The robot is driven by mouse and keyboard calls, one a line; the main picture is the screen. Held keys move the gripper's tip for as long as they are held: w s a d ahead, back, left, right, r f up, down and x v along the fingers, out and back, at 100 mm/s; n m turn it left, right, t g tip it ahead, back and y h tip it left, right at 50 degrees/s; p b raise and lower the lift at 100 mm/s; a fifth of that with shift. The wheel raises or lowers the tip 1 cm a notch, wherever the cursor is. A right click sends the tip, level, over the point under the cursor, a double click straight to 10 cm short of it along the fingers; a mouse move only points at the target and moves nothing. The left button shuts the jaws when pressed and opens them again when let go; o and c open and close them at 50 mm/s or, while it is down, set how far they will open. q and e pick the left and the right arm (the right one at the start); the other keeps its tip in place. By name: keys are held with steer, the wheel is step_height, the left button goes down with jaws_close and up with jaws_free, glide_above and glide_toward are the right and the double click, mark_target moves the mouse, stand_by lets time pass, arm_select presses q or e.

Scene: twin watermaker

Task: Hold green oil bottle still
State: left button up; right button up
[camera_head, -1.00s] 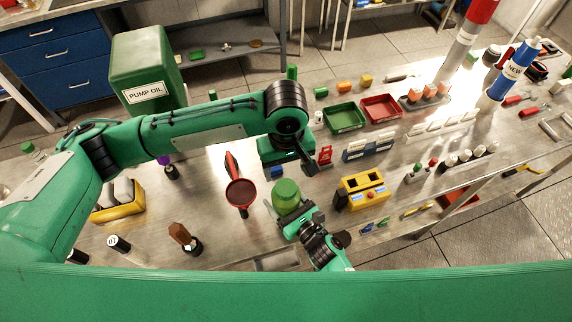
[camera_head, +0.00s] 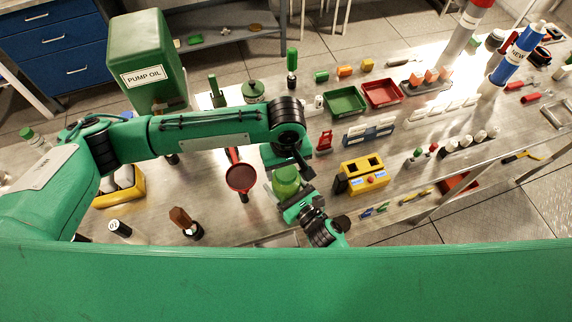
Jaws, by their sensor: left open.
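The green oil bottle (camera_head: 286,182) stands upright near the front of the bench, its green top showing. My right gripper (camera_head: 298,204) reaches it from the lower right, with its jaws at the bottle's side. They look shut on it, though the contact is partly hidden. My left gripper (camera_head: 290,160) is open and points down just behind the bottle, in part covered by my own wrist. Its dark finger shows to the right. I cannot tell whether it touches the bottle.
A red funnel (camera_head: 241,178) lies left of the bottle. A yellow device (camera_head: 363,175) stands to its right. Behind are a red stand (camera_head: 324,141), a green tray (camera_head: 345,101) and a red tray (camera_head: 382,93). The pump oil can (camera_head: 148,60) stands at the back left.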

arm_select(q)
steer(key=c, duration=1)
steer(key=m, duration=0.4)
steer(key=shift+m, duration=0.3)
steer(key=m, duration=2.6)
steer(key=o, duration=1.1)
steer(key=shift+f, duration=0.1)
